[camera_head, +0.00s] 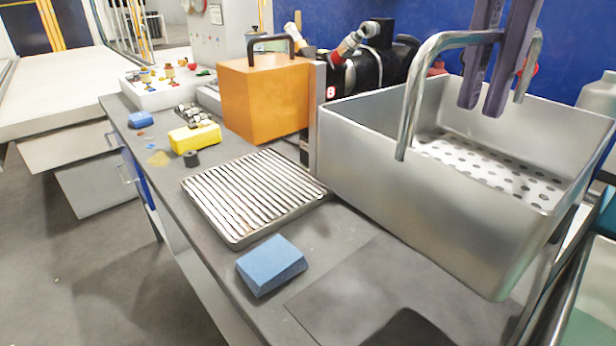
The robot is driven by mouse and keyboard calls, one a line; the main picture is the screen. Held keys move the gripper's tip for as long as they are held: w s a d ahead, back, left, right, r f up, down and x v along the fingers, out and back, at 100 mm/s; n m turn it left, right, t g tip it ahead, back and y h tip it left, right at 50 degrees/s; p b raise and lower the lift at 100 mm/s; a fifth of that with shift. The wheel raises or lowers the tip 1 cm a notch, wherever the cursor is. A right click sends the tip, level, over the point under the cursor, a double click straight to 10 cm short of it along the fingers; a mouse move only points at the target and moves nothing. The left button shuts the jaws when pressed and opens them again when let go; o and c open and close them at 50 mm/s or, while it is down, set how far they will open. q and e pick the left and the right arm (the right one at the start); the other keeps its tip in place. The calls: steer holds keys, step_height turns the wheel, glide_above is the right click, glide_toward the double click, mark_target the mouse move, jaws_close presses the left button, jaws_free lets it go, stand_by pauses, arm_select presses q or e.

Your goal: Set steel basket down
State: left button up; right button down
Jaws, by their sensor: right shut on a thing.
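The steel basket (425,215) is a large open metal box at the right in the head view. It has a perforated floor (490,170) and an arched bar handle (409,95). My right gripper (483,108) is over the basket with its two purple-grey fingers pointing down, shut on the top bar of the handle. The basket looks roughly level. It hangs over the right part of the grey worktop (335,305); I cannot tell for sure whether its underside touches anything. My left gripper is not in view.
A slatted metal tray (250,195) lies left of the basket, with a blue block (271,265) in front. An orange box (264,98) and dark machinery (365,80) stand behind. A yellow object (194,138) is farther left. The front of the worktop is bare.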

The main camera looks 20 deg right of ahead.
mark_target(456, 163)
steer(key=shift+w+a+f+n, duration=0.1)
steer(key=shift+w+f+n, duration=0.05)
steer(key=shift+f+n, duration=0.15)
step_height(456, 163, down, 19)
steer(key=b, duration=0.2)
steer(key=shift+f+b, duration=0.2)
steer(key=shift+b, duration=0.1)
steer(key=c, duration=1.4)
jaws_free()
steer(key=shift+f, duration=0.15)
steer(key=o, duration=0.5)
step_height(456, 163, up, 12)
steer(key=shift+r+p, duration=0.2)
steer(key=shift+p, duration=0.55)
